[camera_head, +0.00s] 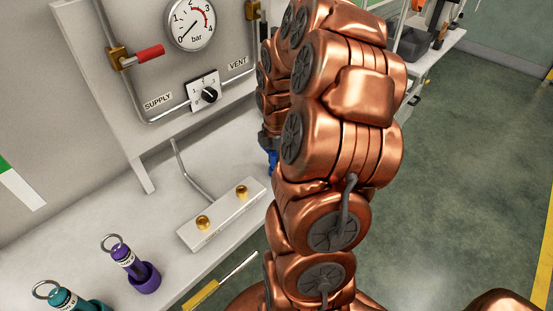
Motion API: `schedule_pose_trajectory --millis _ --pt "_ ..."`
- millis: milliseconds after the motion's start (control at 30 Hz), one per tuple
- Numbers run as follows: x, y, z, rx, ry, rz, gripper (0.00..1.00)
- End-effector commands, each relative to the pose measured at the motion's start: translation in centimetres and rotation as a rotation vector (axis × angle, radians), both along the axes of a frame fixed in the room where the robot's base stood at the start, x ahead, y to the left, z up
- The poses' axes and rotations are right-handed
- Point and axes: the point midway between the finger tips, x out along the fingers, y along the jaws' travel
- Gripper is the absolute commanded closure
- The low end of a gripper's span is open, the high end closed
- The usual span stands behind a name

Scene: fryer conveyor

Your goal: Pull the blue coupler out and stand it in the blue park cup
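My copper-coloured arm fills the middle of the head view and hides much of the bench behind it. Its far end reaches down over the bench, where a small dark part of my gripper (268,137) shows at the arm's left edge. A bit of something blue (271,160) shows just below it. It may be the blue coupler or the blue park cup, but I cannot tell which. The fingers are hidden, so I cannot see whether they are open or shut. No other blue coupler or cup is visible.
A purple coupler (122,254) stands in a purple cup (144,279), with a teal coupler (64,298) at lower left. A metal block (223,216) with two brass fittings lies on the bench. Behind stands a panel with a gauge (190,24), red-handled valve (148,53) and knob (209,95).

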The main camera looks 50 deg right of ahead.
Motion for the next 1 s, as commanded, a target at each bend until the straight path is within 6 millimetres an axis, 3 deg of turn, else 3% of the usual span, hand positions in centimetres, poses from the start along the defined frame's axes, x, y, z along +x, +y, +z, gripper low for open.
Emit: schedule_pose_trajectory --millis 233,267,500,1000 --pt "0.00 0.00 -0.04 0.000 0.000 0.000 1.00" --pt "0.00 0.00 -0.04 0.000 0.000 0.000 0.69" --pt "-0.01 0.01 -0.06 0.000 0.000 0.000 0.44" --pt "0.02 0.00 0.50 0.000 -0.001 0.000 0.43"
